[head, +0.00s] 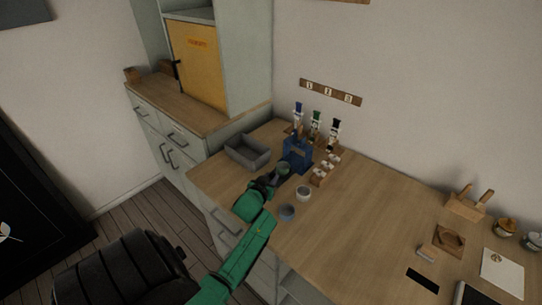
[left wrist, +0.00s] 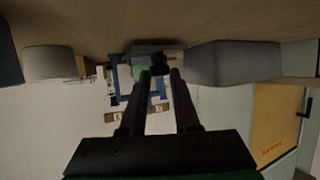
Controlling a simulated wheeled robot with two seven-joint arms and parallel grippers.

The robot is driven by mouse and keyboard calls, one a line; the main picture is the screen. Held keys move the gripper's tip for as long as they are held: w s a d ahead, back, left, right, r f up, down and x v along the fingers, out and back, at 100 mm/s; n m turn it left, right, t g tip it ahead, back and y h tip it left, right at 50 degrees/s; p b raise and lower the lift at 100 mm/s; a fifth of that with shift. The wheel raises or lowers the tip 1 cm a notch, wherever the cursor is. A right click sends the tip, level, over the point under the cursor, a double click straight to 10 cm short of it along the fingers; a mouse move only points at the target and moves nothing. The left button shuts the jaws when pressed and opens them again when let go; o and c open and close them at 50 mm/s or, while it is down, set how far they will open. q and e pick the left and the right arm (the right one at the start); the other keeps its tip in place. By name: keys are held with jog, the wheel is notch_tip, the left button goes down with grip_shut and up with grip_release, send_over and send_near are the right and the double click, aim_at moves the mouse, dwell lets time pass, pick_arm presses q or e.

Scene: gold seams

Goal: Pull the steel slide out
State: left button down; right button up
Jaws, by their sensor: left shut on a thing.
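A blue stand (head: 297,153) is on the wooden worktop near the wall. My left gripper (head: 270,182) reaches to its front, beside a round grey-green piece (head: 284,169). In the left wrist view, which is upside down, the fingers (left wrist: 161,73) are close together on a small dark part in front of the blue frame (left wrist: 116,75). I take this part to be the end of the steel slide; most of the slide is hidden by the fingers and the stand. My right gripper is not in view.
A grey open tray (head: 236,158) stands left of the stand. Two small cups, one white-rimmed (head: 303,193) and one grey-blue (head: 287,212), stand close to the gripper. The worktop's middle right is clear.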

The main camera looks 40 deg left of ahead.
pick_arm(q)
jog(key=c, duration=0.6)
grip_release()
jog(key=shift+c, duration=0.2)
jog(key=shift+s, duration=0.1)
jog(key=v, duration=1.4)
jog(key=shift+s, duration=0.25)
jog(key=shift+d, duration=0.15)
